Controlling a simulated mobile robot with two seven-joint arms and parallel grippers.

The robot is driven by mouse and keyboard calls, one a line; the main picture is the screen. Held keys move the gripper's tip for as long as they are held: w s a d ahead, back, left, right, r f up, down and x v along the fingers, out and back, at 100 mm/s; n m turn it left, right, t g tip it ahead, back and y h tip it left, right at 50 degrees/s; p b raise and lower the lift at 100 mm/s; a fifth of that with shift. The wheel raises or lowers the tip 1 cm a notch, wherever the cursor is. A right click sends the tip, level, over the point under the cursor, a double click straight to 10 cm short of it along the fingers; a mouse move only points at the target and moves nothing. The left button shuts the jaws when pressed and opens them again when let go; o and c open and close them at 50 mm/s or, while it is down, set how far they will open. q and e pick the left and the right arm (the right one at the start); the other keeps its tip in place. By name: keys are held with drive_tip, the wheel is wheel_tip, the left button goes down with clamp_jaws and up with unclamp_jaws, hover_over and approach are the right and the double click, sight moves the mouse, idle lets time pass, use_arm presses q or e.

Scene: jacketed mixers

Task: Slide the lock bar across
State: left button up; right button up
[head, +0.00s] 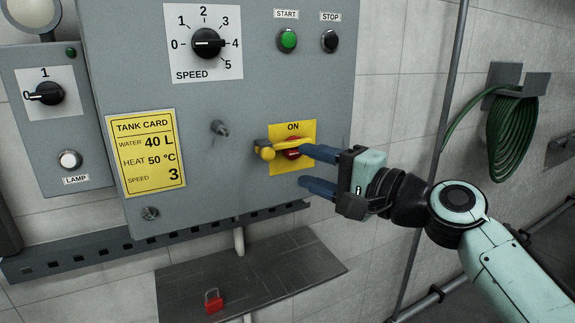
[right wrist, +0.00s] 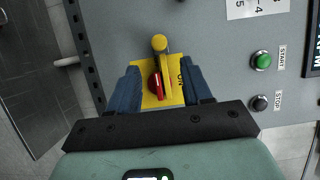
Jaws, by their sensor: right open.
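The yellow lock bar (head: 262,144) with its round knob sits across the red switch (head: 291,154) on a yellow ON plate (head: 293,128), low on the grey cabinet. In the right wrist view the bar (right wrist: 167,68) runs past the red switch (right wrist: 155,84), with the knob (right wrist: 159,43) at its far end. My right gripper (head: 302,167) is open, its blue fingers pointing at the plate from the right. In the right wrist view the fingers (right wrist: 162,72) stand on either side of the bar and switch. Whether they touch anything cannot be told. My left gripper is not in view.
A red padlock (head: 213,301) lies on the dark shelf (head: 300,262) below. The cabinet (head: 240,105) carries a speed dial (head: 206,43), green START (head: 288,40) and black STOP (head: 329,41) buttons and a small stud (head: 220,128). A green hose (head: 513,130) hangs at right.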

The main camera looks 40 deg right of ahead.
drive_tip(key=s, duration=0.3)
drive_tip(key=shift+s+d, duration=0.25)
drive_tip(key=shift+d, duration=0.1)
idle(0.3)
